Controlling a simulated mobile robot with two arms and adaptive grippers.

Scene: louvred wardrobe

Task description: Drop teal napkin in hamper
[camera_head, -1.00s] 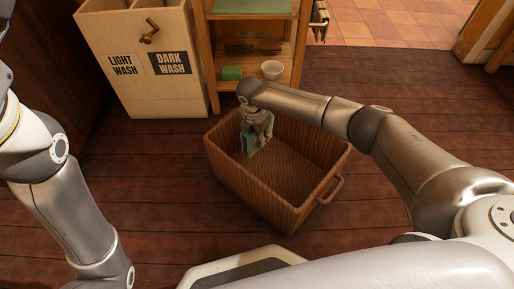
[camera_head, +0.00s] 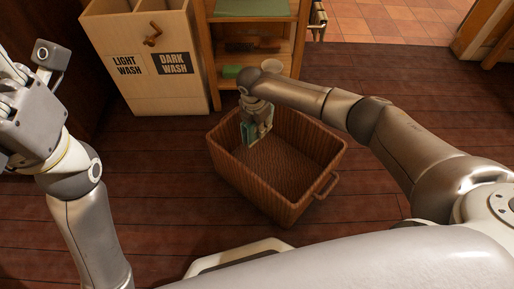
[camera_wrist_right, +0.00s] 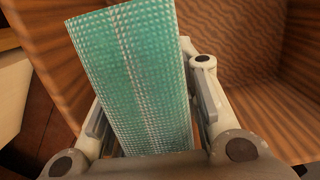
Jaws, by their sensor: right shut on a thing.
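The teal napkin (camera_head: 248,134) is a flat folded piece with a fine woven pattern. It fills the middle of the right wrist view (camera_wrist_right: 135,75). My right gripper (camera_head: 258,128) is shut on it and holds it upright over the back left part of the brown wicker hamper (camera_head: 245,189). The hamper is open-topped and its inside looks empty. Its ribbed walls also show in the right wrist view (camera_wrist_right: 270,35). My left gripper (camera_head: 22,100) is at the far left, partly cut off by the picture edge, well away from the hamper.
A wooden cabinet (camera_head: 130,90) labelled LIGHT WASH and DARK WASH stands behind at the left. An open shelf (camera_head: 208,60) beside it holds a green item (camera_head: 231,72) and a pale bowl (camera_head: 271,65). The dark wood floor is clear around the hamper.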

